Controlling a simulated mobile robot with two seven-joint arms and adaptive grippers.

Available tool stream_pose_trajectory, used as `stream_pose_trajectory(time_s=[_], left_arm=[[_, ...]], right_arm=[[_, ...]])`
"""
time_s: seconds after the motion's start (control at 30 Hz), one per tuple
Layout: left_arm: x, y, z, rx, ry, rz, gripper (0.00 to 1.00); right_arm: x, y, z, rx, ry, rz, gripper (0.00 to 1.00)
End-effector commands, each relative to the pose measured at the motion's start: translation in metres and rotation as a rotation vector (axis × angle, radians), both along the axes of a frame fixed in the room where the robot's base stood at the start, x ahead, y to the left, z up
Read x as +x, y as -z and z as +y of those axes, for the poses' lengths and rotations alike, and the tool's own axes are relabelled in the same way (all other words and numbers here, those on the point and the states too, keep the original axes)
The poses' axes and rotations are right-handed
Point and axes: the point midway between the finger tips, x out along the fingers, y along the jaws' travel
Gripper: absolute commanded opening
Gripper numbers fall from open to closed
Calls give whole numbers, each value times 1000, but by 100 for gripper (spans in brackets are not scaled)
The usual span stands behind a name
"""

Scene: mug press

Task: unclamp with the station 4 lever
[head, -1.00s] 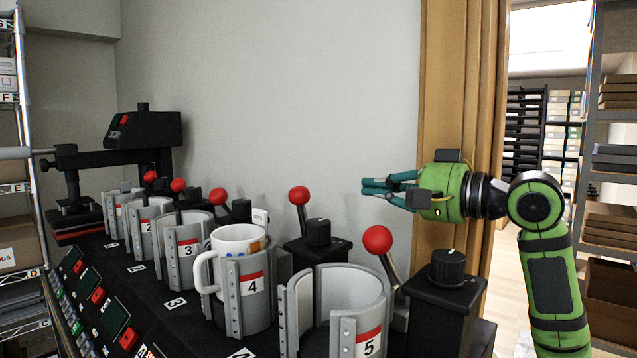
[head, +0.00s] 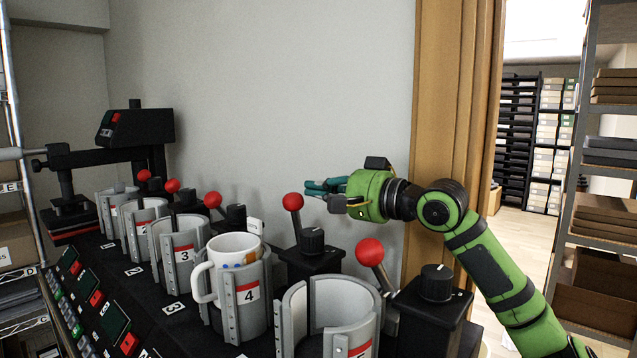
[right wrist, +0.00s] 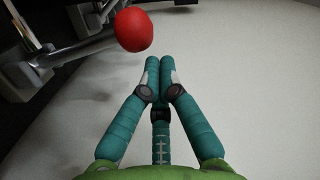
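The station 4 lever, with a red ball knob (head: 292,202) on a grey shaft, stands up with a slight lean to the left beside a black dial box (head: 312,241). A white mug (head: 236,249) sits in the grey clamp marked 4 (head: 250,297), its handle to the left. My right gripper (head: 309,190) is beside and slightly above the knob, seemingly apart from it. In the right wrist view its teal fingers (right wrist: 159,64) are together and empty, with a red knob (right wrist: 133,30) ahead and left of the tips. My left gripper is not in view.
The empty station 5 clamp (head: 352,296) and its red-knobbed lever (head: 369,252) stand nearer, below my right arm. Other clamps and levers line up to the far left, towards a black press (head: 140,130). A plain wall (head: 290,90) is behind.

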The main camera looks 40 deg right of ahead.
Motion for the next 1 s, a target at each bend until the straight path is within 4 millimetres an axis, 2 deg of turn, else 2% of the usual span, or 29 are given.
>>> stream_pose_trajectory(time_s=[0.33,0.53,0.67,1.0], left_arm=[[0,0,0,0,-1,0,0],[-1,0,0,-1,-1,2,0],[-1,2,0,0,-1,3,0],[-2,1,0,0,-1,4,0]], right_arm=[[0,0,4,-18,-2,-1,0],[-3,2,36,-240,-5,-23,0],[-4,6,50,-342,-1,-30,0],[-4,6,51,-354,1,-30,0]])
